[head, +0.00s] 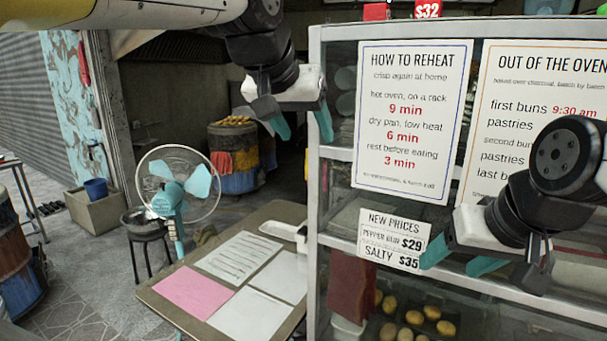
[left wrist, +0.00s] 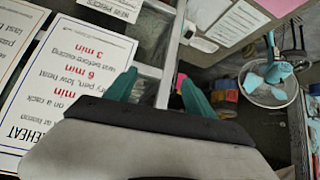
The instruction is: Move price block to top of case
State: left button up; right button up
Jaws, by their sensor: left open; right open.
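A red price block (head: 427,9) with white "$32" stands on the top of the display case (head: 316,75), at the picture's upper edge and partly cut off. Another red block (head: 376,11) is on the top to its left; no price shows on it. My left gripper (head: 302,128) is open and empty, pointing down by the case's left front corner, below the top. It also shows in the left wrist view (left wrist: 158,90), with the case frame beyond its fingers. My right gripper (head: 461,260) is open and empty before the case's front, beside the new prices card (head: 394,240).
A reheat poster (head: 410,118) and an oven-times poster (head: 530,95) cover the case front. Buns (head: 445,327) lie inside. A table with papers (head: 192,291) stands left of the case. A fan (head: 172,190) and a barrel (head: 234,155) stand behind.

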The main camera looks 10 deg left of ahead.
pick_arm(q)
jog(key=s+a+f+g, duration=0.1)
jog(key=s+f, duration=0.3)
jog(key=f, duration=0.4)
jog(key=s+a+f+n+g, duration=0.1)
jog(key=s+f, duration=0.4)
jog(key=f, duration=0.4)
jog(key=shift+s+a+f+g, duration=0.15)
jog(key=shift+a+f+g, duration=0.15)
jog(key=shift+a, duration=0.1)
